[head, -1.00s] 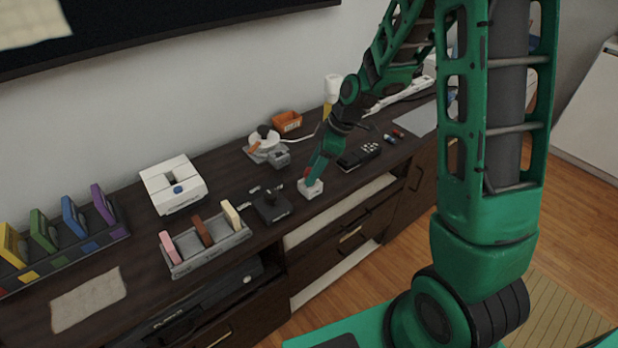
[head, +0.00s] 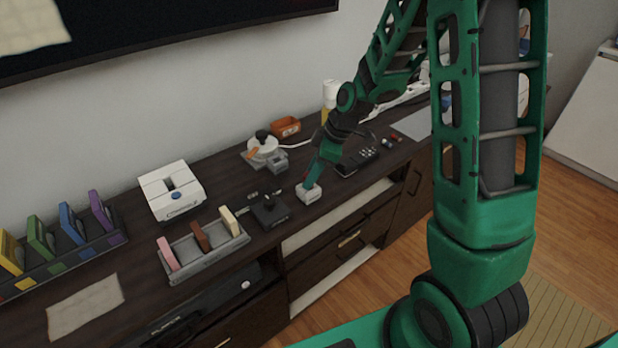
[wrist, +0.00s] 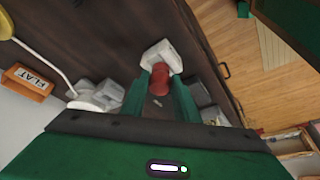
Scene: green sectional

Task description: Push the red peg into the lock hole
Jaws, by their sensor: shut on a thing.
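The red peg (wrist: 160,82) shows in the wrist view between the two green fingers of my gripper (wrist: 160,88). My gripper is shut on it. The peg's far end meets the white-grey lock block (wrist: 161,54), and how deep it sits in the hole cannot be told. In the head view the lock block (head: 309,193) stands near the front edge of the dark cabinet top, with my gripper (head: 313,180) directly above it. The hole is hidden, and the peg is not clearly visible in the head view.
A black joystick (head: 268,208) stands just left of the lock block. A grey tray with slots (head: 207,259) and a white box (head: 171,190) are farther left. Behind are a grey-white device (head: 264,148) and an orange bin (head: 286,126). A black remote (head: 357,160) lies to the right.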

